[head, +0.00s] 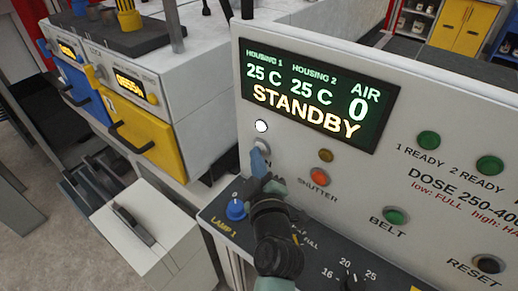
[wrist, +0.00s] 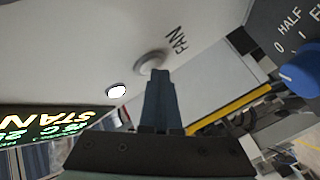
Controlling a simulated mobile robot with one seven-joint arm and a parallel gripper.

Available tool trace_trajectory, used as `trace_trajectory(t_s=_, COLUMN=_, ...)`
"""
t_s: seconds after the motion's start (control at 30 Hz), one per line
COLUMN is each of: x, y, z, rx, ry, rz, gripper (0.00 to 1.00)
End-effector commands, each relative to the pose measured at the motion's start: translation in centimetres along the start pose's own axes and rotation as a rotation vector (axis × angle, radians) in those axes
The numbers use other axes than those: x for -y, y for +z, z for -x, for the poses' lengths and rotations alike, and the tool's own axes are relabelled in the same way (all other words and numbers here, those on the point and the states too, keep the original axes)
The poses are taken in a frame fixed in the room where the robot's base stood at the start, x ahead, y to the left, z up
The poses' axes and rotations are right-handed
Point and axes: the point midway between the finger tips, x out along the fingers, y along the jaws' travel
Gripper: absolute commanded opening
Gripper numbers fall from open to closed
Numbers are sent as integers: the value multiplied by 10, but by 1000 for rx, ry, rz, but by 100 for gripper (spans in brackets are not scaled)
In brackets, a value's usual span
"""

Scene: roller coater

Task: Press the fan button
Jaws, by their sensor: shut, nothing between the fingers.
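The fan button (wrist: 150,57) is a round grey button on the light panel, beside the word FAN in the wrist view. In the head view the fan button (head: 262,145) shows just above my gripper's tips and is partly hidden. My gripper (wrist: 158,76) is shut and empty, its fingertips at the button's lower edge in the wrist view. In the head view my gripper (head: 258,160) reaches up to the panel. I cannot tell whether the tips touch the button. A white lamp (head: 262,126) above the button is lit; the lamp (wrist: 117,91) also shows in the wrist view.
The display (head: 315,95) reads STANDBY, 25 C twice and AIR 0. An orange shutter button (head: 319,177), a blue knob (head: 236,210) and a green belt button (head: 395,215) are near my gripper. Machines with yellow and blue drawers (head: 145,135) stand at the left.

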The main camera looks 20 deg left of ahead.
Motion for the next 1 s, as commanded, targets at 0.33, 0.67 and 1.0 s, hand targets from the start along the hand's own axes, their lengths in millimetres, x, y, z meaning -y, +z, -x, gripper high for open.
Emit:
trace_trajectory(t_s=0.33, x=1, y=-1, z=2, rx=2, ry=2, rz=1, gripper=0)
trace_trajectory(t_s=0.67, x=9, y=-8, z=12, rx=1, ry=0, rz=1, gripper=0)
trace_trajectory(t_s=1.0, x=10, y=-10, z=14, rx=1, ry=0, rz=1, gripper=0)
